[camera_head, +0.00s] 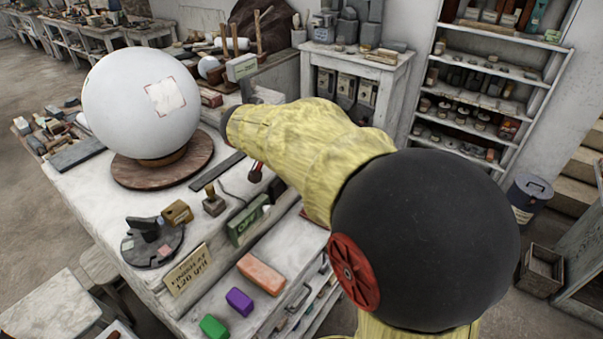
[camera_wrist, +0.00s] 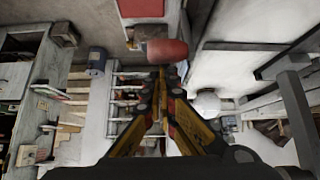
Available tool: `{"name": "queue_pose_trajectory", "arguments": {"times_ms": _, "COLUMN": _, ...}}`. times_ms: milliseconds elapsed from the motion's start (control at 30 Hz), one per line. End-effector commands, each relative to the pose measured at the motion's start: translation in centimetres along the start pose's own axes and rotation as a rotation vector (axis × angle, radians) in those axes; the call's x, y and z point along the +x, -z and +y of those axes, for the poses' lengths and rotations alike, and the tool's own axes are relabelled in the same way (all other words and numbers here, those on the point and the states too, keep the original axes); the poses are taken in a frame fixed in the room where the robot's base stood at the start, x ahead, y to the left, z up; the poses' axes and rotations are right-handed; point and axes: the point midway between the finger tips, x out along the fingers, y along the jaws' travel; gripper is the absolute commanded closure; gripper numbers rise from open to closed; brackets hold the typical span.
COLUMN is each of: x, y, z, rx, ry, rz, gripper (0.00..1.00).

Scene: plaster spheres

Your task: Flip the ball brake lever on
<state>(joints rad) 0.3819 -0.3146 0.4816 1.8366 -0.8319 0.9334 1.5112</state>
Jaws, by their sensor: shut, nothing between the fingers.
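The large white plaster ball (camera_head: 140,100) rests on a round wooden turntable on the workbench (camera_head: 110,215). A small dark lever with a reddish knob (camera_head: 256,172) shows just below my yellow arm, right of the turntable. In the wrist view a rounded red handle (camera_wrist: 167,51) lies just beyond the fingertips; it looks like the lever's knob, but I cannot be sure. My gripper (camera_wrist: 170,70) is shut and empty, its tips close to the red handle; contact cannot be told. In the head view my arm hides the gripper.
A green labelled block (camera_head: 247,222), a dark round plate with tools (camera_head: 152,243) and a lettered sign (camera_head: 187,270) stand near the bench front. Orange (camera_head: 261,273), purple (camera_head: 239,301) and green (camera_head: 214,327) blocks lie lower. Shelves (camera_head: 490,85) stand at right.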

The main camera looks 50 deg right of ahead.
Motion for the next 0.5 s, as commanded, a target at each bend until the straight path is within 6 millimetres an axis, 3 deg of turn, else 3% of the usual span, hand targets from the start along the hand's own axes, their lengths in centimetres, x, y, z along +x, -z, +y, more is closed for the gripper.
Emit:
{"name": "queue_pose_trajectory", "arguments": {"times_ms": 33, "x": 0.2, "y": -0.8, "z": -0.1, "rx": -0.003, "ry": 0.003, "rz": 0.024, "gripper": 1.0}}
{"name": "queue_pose_trajectory", "arguments": {"times_ms": 500, "x": -1.5, "y": -2.5, "z": -0.2, "rx": 0.0, "ry": 0.001, "rz": 0.037, "gripper": 1.0}}
